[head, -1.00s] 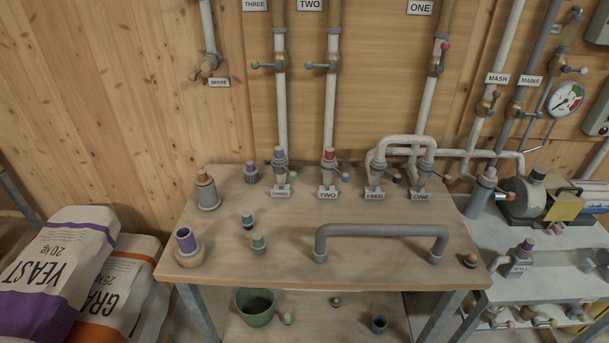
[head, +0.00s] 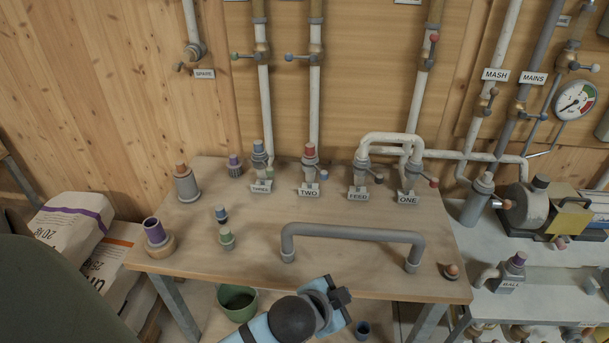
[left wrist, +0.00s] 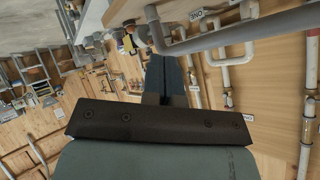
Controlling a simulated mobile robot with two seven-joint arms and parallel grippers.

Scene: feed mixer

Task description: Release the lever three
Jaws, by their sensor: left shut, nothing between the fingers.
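The pipe of line three (head: 265,100) runs up the wall panel at the left; its sign is out of frame. A small lever with a green tip (head: 236,56) sticks out left from its valve. The table outlet labelled THREE (head: 260,170) has a blue cap, and a green tip (head: 270,174) shows beside it. My left gripper (left wrist: 165,65) shows in the left wrist view with its fingers shut and empty. In the head view, part of my arm is at the bottom middle, well apart from both levers. My right gripper is not in view.
The table (head: 350,275) carries a grey bridge pipe (head: 350,231), loose capped fittings and outlets TWO (head: 309,170), FEED (head: 360,175) and ONE (head: 408,180). Feed sacks (head: 70,230) lie left; a pump (head: 530,205) stands right.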

